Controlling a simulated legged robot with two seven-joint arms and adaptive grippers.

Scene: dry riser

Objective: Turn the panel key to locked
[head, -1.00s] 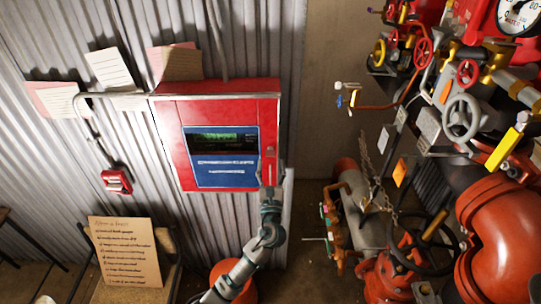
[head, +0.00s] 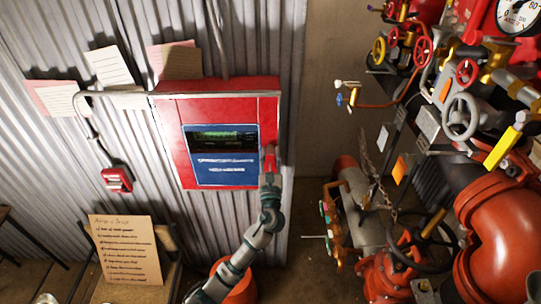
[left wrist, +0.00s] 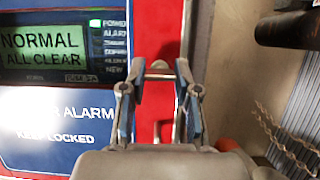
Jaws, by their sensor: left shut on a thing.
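The red alarm panel (head: 218,92) is on the corrugated wall, with a green-lit display (head: 221,135) over a blue label. In the left wrist view the display (left wrist: 42,45) reads NORMAL ALL CLEAR, and the label includes KEEP LOCKED. My left gripper (head: 268,158) is at the panel's right side. In the left wrist view my left gripper (left wrist: 160,75) is shut on a small silvery piece, the key (left wrist: 160,67), at the red panel face. The key's turn position cannot be made out; in the head view the gripper hides it. My right gripper is not in view.
Red and orange pipes, valves and handwheels (head: 462,117) crowd the right side. A small red wall box (head: 117,179) is left of the panel. A handwritten board (head: 127,250) stands at lower left. Bare wall and floor lie between panel and pipes.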

